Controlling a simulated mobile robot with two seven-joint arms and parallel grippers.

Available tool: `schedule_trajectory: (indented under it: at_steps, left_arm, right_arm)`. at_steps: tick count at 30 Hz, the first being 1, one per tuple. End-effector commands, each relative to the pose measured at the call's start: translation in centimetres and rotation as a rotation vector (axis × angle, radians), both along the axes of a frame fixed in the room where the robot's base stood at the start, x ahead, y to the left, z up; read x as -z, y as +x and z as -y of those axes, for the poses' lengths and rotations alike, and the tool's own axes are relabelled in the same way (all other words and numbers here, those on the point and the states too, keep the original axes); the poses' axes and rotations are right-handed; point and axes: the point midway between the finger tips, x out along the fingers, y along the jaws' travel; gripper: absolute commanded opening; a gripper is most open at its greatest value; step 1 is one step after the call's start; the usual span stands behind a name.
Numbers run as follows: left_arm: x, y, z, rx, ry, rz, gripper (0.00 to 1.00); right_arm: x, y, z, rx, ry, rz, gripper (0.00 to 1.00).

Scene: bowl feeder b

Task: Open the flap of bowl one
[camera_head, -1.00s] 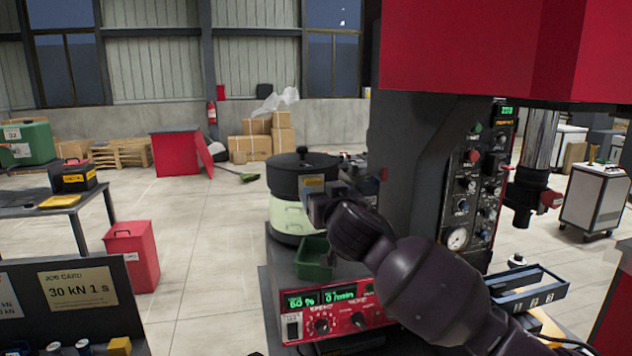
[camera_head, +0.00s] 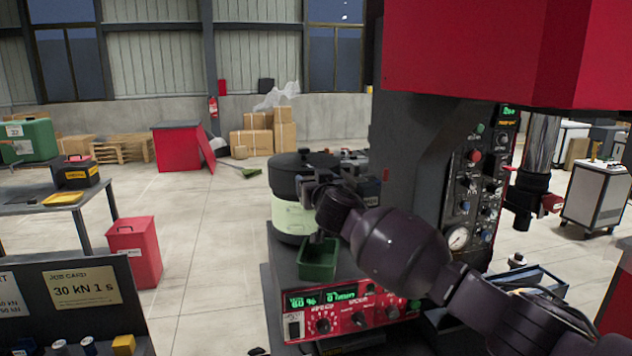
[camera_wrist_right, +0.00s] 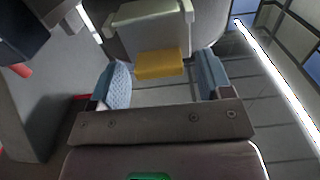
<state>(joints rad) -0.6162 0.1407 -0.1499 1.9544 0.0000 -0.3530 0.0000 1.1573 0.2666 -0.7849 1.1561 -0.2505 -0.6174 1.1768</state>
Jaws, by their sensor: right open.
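The bowl feeder (camera_head: 288,215) has a dark upper bowl and a pale green drum, and stands behind the red control box. My right gripper (camera_head: 325,182) is at the right side of the bowl, and my wrist hides that part of it. In the right wrist view my right gripper (camera_wrist_right: 163,72) is open, with blue pads on both fingers. A yellow tab (camera_wrist_right: 160,64) under a pale grey housing (camera_wrist_right: 150,28) shows between the fingers, with gaps on both sides. I cannot tell for sure whether this tab is the flap. My left gripper is not in view.
A green tray (camera_head: 318,260) sits below my right wrist, behind the red control box (camera_head: 345,312) with green displays. The dark press column (camera_head: 410,160) stands close on the right. A blue-grey tray (camera_head: 520,283) lies at the right.

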Motion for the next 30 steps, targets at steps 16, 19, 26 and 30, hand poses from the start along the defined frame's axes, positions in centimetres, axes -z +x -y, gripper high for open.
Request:
schedule_trajectory:
  at_steps: [16, 19, 26, 30]
  left_arm:
    - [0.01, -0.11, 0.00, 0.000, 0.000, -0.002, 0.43]
    - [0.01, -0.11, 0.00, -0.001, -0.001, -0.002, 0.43]
    - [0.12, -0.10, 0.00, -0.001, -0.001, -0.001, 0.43]
    - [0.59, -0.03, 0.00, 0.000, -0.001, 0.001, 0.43]
  right_arm:
    - [-0.02, 0.33, -0.10, 0.000, 0.000, 0.000, 0.51]
    - [-0.02, 0.33, -0.09, 0.000, 0.000, 0.000, 0.36]
    - [0.02, 0.31, -0.09, 0.000, 0.001, 0.002, 0.23]
    - [0.17, 0.25, -0.08, 0.000, 0.004, 0.010, 0.23]
